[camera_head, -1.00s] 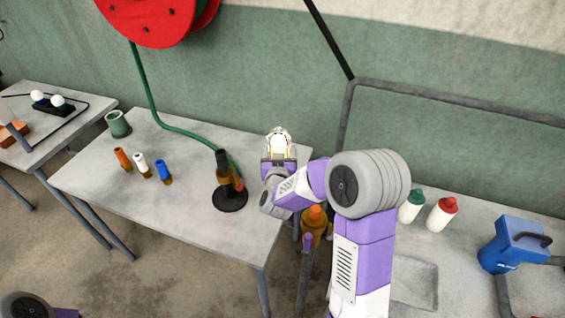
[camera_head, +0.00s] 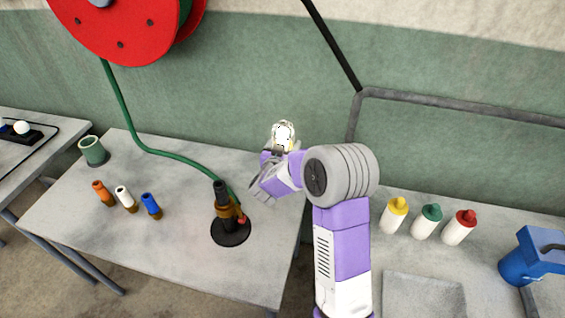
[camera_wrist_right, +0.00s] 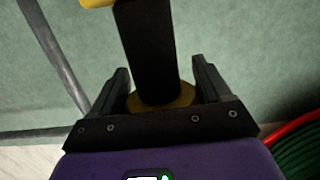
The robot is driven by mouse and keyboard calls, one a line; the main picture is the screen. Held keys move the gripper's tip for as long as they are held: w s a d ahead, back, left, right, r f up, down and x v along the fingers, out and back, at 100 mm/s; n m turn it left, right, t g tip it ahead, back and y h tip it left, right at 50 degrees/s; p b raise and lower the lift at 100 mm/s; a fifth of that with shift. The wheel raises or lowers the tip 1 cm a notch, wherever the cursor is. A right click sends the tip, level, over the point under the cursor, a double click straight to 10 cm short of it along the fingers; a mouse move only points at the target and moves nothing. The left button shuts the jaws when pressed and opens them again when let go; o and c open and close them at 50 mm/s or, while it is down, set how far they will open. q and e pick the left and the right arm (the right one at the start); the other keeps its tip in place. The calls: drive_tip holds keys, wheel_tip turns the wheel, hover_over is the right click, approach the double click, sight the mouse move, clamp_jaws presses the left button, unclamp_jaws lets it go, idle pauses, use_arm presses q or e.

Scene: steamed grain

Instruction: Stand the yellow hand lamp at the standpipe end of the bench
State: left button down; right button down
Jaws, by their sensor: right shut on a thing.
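The yellow hand lamp shows in the head view as a bright, glassy head (camera_head: 284,134) above my right gripper (camera_head: 275,158). In the right wrist view its dark handle (camera_wrist_right: 150,50) stands between the two fingers of my right gripper (camera_wrist_right: 163,88), with yellow parts at both ends. The gripper is shut on it. In the head view the lamp appears behind and right of the black and brass standpipe (camera_head: 228,215), near the right end of the grey bench (camera_head: 150,240). I cannot tell its height above the bench. My left gripper is out of view.
A green hose (camera_head: 128,115) runs from the red reel (camera_head: 125,40) to the standpipe. Orange (camera_head: 103,193), white (camera_head: 125,199) and blue (camera_head: 151,205) nozzles and a green cup (camera_head: 93,151) stand on the left. Capped bottles (camera_head: 428,221) and a blue jug (camera_head: 530,258) stand right. The bench's middle is fairly clear.

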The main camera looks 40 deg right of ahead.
wheel_tip(320, 180, down, 5)
drive_tip(key=shift+w+r+b, duration=0.1)
drive_tip(key=shift+w+b, duration=0.05)
drive_tip(key=shift+b, duration=0.55)
drive_tip(key=shift+r, duration=0.1)
drive_tip(key=shift+c, duration=2)
unclamp_jaws()
drive_tip(key=shift+f, duration=0.25)
drive_tip(key=o, duration=0.4)
drive_tip(key=shift+r, duration=0.2)
drive_tip(key=shift+s+a, duration=0.2)
drive_tip(key=shift+a, duration=0.1)
drive_tip(key=p+v, duration=0.1)
drive_tip(key=v, duration=1)
drive_tip(key=shift+s+a+p, duration=0.2)
drive_tip(key=shift+p, duration=0.15)
